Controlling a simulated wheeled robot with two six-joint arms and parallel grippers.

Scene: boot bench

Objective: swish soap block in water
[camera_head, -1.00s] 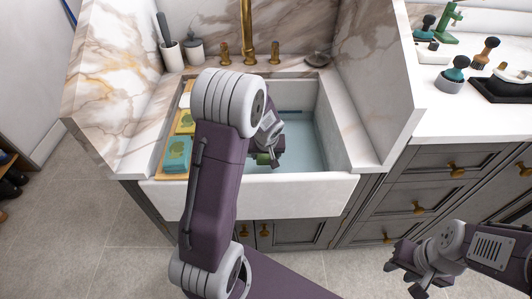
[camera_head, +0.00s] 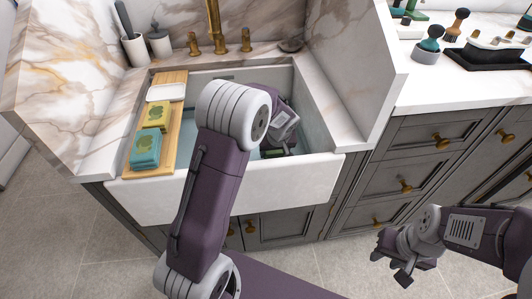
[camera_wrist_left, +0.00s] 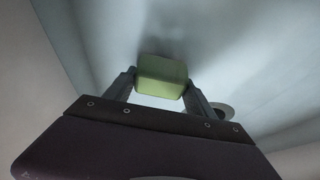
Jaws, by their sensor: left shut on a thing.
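A green soap block (camera_wrist_left: 162,76) is clamped between the fingertips of my left gripper (camera_wrist_left: 160,88) in the left wrist view. Pale blue water (camera_head: 308,122) lies in the sink. I cannot tell how deep the block sits in it. My right gripper (camera_head: 393,268) is open and empty, in front of the grey cabinets.
A wooden board (camera_head: 170,150) along the sink's left side carries a teal and a yellow soap block (camera_head: 145,148) and a white dish (camera_head: 165,92). A brass faucet (camera_head: 216,28) stands behind the sink. Brushes (camera_head: 428,46) stand on the right counter. A drain (camera_wrist_left: 222,110) shows near the block.

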